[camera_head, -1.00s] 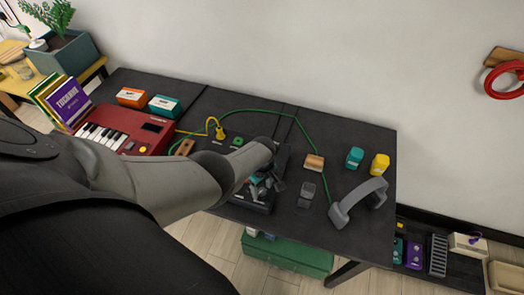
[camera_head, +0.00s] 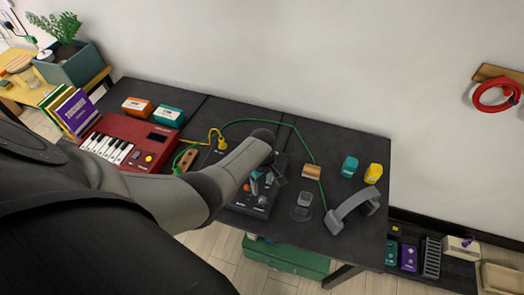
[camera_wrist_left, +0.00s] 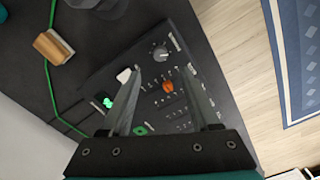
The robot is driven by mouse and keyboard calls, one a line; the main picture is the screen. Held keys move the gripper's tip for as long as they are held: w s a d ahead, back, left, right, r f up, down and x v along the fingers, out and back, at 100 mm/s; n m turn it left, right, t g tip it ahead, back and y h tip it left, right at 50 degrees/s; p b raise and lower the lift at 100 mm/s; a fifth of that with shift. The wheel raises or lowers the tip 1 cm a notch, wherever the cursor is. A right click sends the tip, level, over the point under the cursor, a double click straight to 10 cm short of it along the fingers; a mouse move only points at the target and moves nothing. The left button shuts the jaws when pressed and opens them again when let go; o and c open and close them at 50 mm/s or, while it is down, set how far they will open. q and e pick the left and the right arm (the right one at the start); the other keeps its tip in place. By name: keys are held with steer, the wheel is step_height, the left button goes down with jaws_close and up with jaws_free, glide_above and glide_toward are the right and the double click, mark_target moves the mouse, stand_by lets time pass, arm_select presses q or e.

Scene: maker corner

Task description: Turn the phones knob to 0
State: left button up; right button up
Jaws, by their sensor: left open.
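A dark mixer-like box (camera_head: 240,207) lies on the black table, partly hidden by my left arm. Its panel (camera_wrist_left: 178,118) fills the middle of the left wrist view. The panel carries a large grey knob (camera_wrist_left: 160,53), an orange knob (camera_wrist_left: 168,87), a white piece (camera_wrist_left: 124,75) and a lit green button (camera_wrist_left: 108,102). The labels are too small to read, so I cannot tell which knob is marked phones. My left gripper (camera_head: 262,180) is over the box. In the wrist view its open fingers (camera_wrist_left: 161,75) appear either side of the orange knob, with the grey knob just beyond. Contact cannot be told.
A red keyboard (camera_head: 128,140) is left of the box. A green cable (camera_head: 298,131) crosses the table.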

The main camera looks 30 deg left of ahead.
arm_select(q)
steer(key=shift+r, duration=2.95)
